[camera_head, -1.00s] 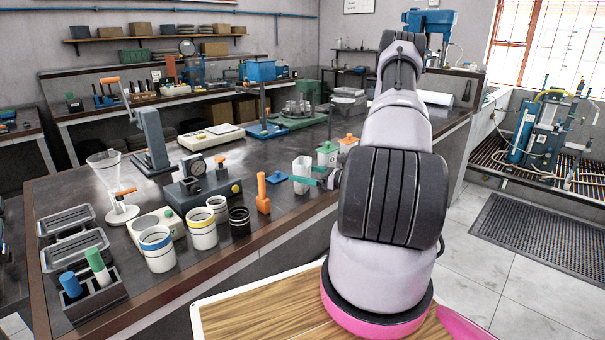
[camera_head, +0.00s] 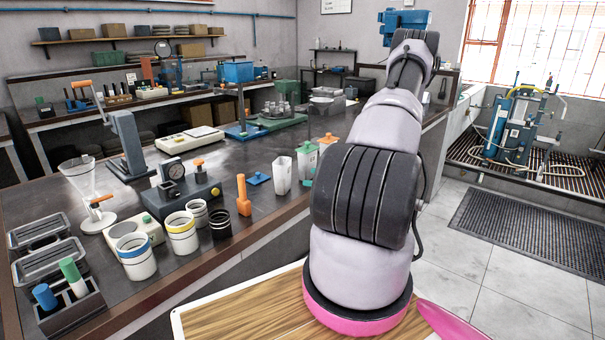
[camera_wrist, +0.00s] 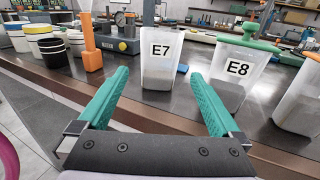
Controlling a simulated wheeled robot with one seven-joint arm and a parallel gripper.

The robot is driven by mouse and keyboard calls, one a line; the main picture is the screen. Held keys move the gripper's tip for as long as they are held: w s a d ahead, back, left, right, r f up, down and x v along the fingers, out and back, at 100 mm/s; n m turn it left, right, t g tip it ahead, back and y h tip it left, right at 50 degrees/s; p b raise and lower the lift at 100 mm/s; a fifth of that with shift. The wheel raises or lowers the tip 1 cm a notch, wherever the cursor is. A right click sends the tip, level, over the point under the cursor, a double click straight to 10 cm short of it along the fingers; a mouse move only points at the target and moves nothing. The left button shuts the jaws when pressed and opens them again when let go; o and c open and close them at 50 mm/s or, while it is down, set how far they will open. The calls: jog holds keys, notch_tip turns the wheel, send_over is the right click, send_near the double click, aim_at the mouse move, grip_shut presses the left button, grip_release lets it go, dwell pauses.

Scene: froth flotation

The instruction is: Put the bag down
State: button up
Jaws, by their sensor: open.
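No thing that is clearly a bag shows. A translucent white container labelled E7 (camera_wrist: 160,58) stands upright on the bench (camera_wrist: 145,108). It also shows in the head view (camera_head: 282,176). My gripper (camera_wrist: 159,73) is open, its green fingers apart with nothing held. It points at the E7 container, which stands just beyond the fingertips. A second container, labelled E8 (camera_wrist: 239,70), with a green lid (camera_wrist: 249,42), stands to the right.
An orange-handled tool (camera_head: 243,196) and a blue lid (camera_head: 259,179) are left of the E7 container. White pots with coloured bands (camera_head: 182,233) stand farther left. Another translucent container (camera_wrist: 300,100) is at the right. The bench's front edge runs below my fingers.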

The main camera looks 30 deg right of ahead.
jog(key=s+a+r+n+g+h, duration=0.1)
jog(key=s+a+r+n+g, duration=0.2)
jog(key=a+r+n+g, duration=0.5)
jog(key=s+a+r+n+g+h, duration=0.15)
jog(key=a+r+n+g, duration=0.35)
jog(key=a+r, duration=0.55)
jog(key=s+a+r+n+t+h, duration=0.2)
jog(key=s+r+n+t+h, duration=0.1)
jog(key=s+r+n, duration=0.2)
jog(key=s+a+r+n+t+h, duration=0.2)
jog(key=s+r+n+t+h, duration=0.1)
jog(key=s+r, duration=0.6)
notch_tip(320, 180, up, 3)
jog(key=shift+a+n+t+h, duration=0.4)
jog(key=shift+n+h, duration=0.35)
jog(key=shift+n, duration=0.45)
